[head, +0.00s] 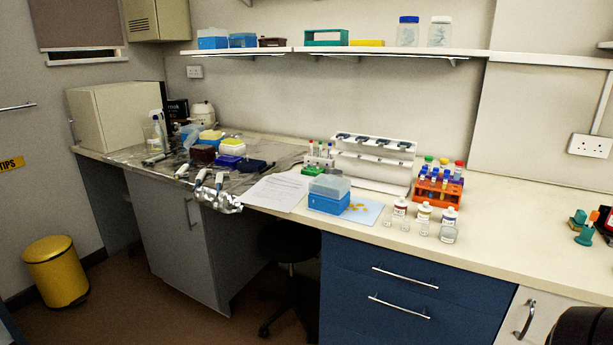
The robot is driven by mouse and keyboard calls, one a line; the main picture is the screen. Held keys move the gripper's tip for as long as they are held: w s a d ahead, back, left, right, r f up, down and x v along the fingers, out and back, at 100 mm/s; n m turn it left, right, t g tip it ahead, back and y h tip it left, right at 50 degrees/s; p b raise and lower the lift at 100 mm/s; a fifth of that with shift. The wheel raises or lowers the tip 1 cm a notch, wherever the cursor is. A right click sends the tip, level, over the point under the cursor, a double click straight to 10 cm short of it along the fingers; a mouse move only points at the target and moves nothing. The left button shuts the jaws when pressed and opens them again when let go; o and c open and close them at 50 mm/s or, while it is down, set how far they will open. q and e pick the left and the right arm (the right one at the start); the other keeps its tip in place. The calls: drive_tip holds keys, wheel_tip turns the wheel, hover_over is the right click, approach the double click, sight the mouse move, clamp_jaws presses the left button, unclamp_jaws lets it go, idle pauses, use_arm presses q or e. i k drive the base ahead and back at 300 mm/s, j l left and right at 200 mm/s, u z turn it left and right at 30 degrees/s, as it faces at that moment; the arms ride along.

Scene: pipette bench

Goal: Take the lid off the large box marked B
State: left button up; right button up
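A blue box (328,204) with a cloudy, see-through lid (330,186) stands near the front edge of the bench, right of the middle. The lid sits on top of the box. No letter B can be read on it from here. Smaller boxes with yellow or white tops (232,147) stand farther left on the bench. Their markings are too small to read. Neither of my grippers shows in the head view.
A white paper sheet (272,191) lies left of the box, and small bottles (423,213) stand to its right. An orange tube rack (438,192) and a white pipette stand (372,162) are behind. Pipettes and foil (220,200) clutter the left.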

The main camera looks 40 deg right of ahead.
sight(324, 185)
drive_tip(key=i+z, duration=0.3)
drive_tip(key=i, duration=0.25)
drive_tip(key=i+j+z, duration=0.25)
drive_tip(key=i, duration=0.3)
